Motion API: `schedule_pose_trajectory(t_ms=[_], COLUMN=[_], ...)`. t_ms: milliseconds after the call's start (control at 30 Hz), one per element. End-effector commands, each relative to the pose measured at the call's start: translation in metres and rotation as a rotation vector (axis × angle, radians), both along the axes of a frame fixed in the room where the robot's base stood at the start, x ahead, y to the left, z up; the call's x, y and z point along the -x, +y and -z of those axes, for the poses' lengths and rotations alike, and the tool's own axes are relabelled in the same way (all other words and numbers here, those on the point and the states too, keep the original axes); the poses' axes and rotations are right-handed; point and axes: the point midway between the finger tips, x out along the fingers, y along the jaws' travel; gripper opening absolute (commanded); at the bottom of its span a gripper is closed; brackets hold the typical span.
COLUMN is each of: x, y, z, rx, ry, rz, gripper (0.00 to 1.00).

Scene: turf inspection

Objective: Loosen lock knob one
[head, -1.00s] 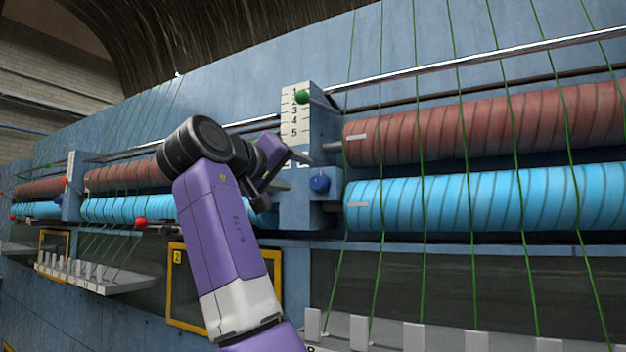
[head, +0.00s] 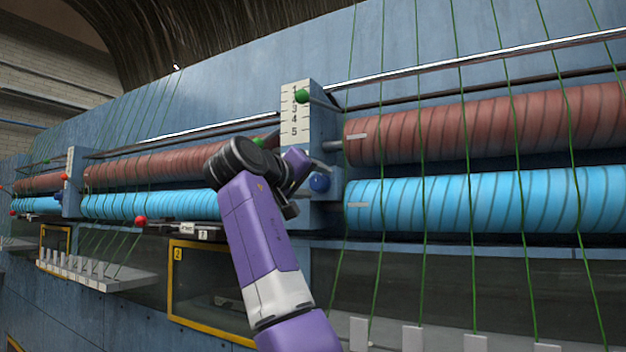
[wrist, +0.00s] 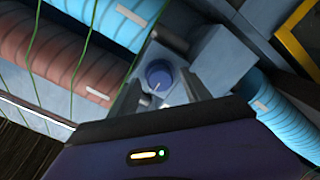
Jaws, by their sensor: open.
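A round blue knob (head: 319,183) sits on the grey-blue bracket below the scale plate. I cannot read a label naming it as lock knob one. In the wrist view the blue knob (wrist: 159,76) shows a pale line on its face. My gripper (head: 302,187) is just left of the knob in the head view, with its fingers open. In the wrist view my gripper (wrist: 160,88) has one finger on each side of the knob, with gaps, and nothing is held. I cannot tell how deep the fingers reach.
A numbered scale plate (head: 294,118) with a green knob (head: 302,96) stands above the bracket. A red-brown roller (head: 480,130) and a light blue roller (head: 480,200) run to the right, crossed by green yarns. A red knob (head: 140,221) is farther left.

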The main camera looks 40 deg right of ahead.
Motion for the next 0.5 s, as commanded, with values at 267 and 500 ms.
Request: schedule_pose_trajectory(t_ms=[267,500], x=[0.0001,0.0003], y=[0.0002,0.0002], z=[0.0001,-0.0004], rx=[0.0,-0.002], ry=[0.0,-0.006], rz=[0.0,0.0], gripper=[0.13,0.0])
